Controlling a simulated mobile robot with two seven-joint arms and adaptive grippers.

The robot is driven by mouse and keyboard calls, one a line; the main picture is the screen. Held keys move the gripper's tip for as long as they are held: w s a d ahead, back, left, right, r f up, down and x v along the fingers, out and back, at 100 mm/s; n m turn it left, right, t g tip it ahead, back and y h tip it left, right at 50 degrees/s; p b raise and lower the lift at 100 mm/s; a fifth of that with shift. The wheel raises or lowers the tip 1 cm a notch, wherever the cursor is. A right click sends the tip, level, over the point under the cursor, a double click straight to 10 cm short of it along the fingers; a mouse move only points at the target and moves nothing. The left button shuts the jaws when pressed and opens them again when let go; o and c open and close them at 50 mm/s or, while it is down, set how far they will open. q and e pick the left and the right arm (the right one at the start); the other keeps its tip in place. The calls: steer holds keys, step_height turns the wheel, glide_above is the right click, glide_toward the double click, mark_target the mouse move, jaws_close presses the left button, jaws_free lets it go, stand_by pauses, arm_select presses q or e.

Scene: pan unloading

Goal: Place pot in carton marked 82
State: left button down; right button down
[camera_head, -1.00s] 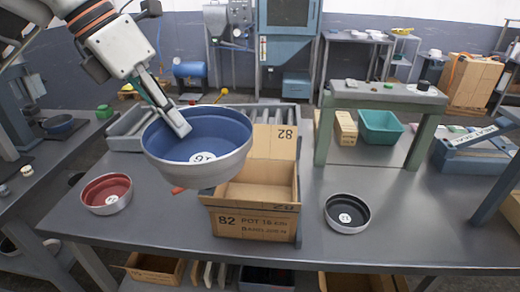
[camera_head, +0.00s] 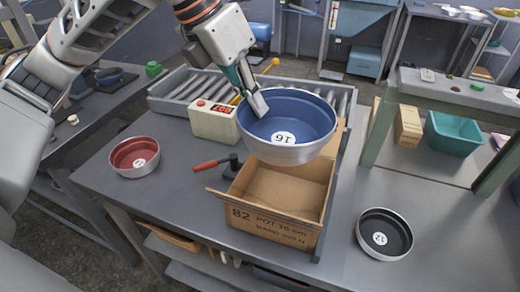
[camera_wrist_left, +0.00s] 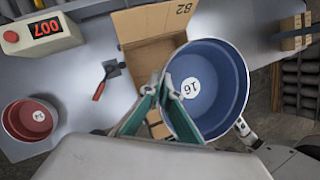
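The pot (camera_head: 287,153), silver outside and blue inside with an upside-down 16 label, hangs level above the far part of the carton. My left gripper (camera_head: 262,108) is shut on its left rim; the wrist view shows the fingers (camera_wrist_left: 159,92) at the rim of the pot (camera_wrist_left: 218,92). The open cardboard carton (camera_head: 268,223), marked 82 and POT 16 cm, stands on the table below. Its inside looks empty where visible; the pot hides its far end. The wrist view shows the carton's raised flap (camera_wrist_left: 150,22), also marked 82.
A red pan (camera_head: 134,157) stands left on the table (camera_head: 170,200), a dark pan (camera_head: 384,234) right of the carton. A red-handled tool (camera_head: 210,163) lies by the carton's left side. A box with red digits (camera_head: 212,122) and a roller conveyor (camera_head: 180,88) are behind.

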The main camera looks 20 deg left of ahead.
arm_select(q)
step_height(320, 180, down, 12)
arm_select(e)
steer(key=shift+w+d+r, duration=0.25)
steer(key=shift+w, duration=0.05)
arm_select(q)
steer(key=shift+f+b, duration=0.55)
steer(key=shift+f, duration=0.15)
steer(key=c, duration=2.3)
jaws_free()
arm_select(e)
steer(key=shift+s+f, duration=0.15)
steer(key=shift+f, duration=0.6)
arm_select(q)
steer(key=shift+r, duration=0.1)
arm_select(e)
steer(key=shift+r, duration=0.15)
